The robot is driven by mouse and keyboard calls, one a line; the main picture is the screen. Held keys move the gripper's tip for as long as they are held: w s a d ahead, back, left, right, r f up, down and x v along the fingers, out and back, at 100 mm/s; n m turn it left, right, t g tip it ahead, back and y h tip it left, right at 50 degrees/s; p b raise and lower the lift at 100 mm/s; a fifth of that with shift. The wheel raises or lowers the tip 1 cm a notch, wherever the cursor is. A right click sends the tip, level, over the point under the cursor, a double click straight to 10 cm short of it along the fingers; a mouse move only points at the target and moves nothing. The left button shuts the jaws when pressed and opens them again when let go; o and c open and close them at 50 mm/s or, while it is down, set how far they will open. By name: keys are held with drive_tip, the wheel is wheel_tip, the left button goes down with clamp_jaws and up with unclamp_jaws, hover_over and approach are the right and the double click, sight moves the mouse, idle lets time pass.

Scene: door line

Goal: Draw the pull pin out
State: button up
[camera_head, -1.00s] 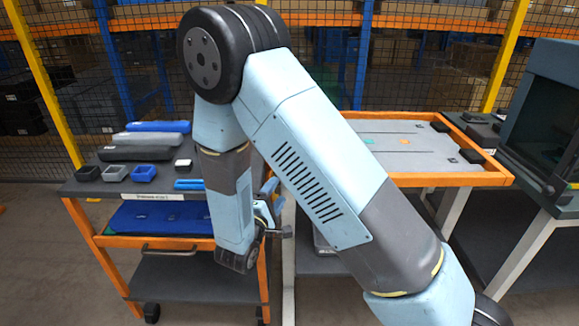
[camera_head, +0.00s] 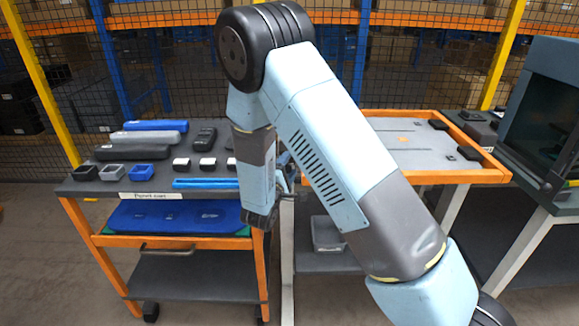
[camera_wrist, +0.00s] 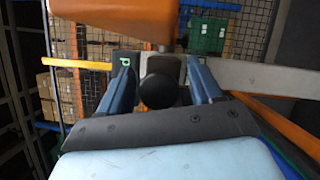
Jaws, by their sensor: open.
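In the wrist view a round black knob (camera_wrist: 158,91), which looks like the head of the pull pin, sits between the two blue fingers of my gripper (camera_wrist: 160,72). The fingers are open, one on each side, with a visible gap to the knob. A grey bracket-like piece (camera_wrist: 163,64) shows just behind the knob. The pin's shaft is hidden. In the head view my gripper (camera_head: 285,181) is mostly hidden behind my arm, near the gap between the cart and the orange-framed table, and I cannot make out the pin there.
A large orange part (camera_wrist: 115,18) lies close above the fingers in the wrist view. In the head view the left cart (camera_head: 100,187) holds several small trays and tools. The orange-framed table (camera_head: 400,177) is at right, beside a dark cabinet (camera_head: 545,125). A mesh fence stands behind.

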drive_tip(key=shift+w+d, duration=0.15)
drive_tip(key=shift+w, duration=0.25)
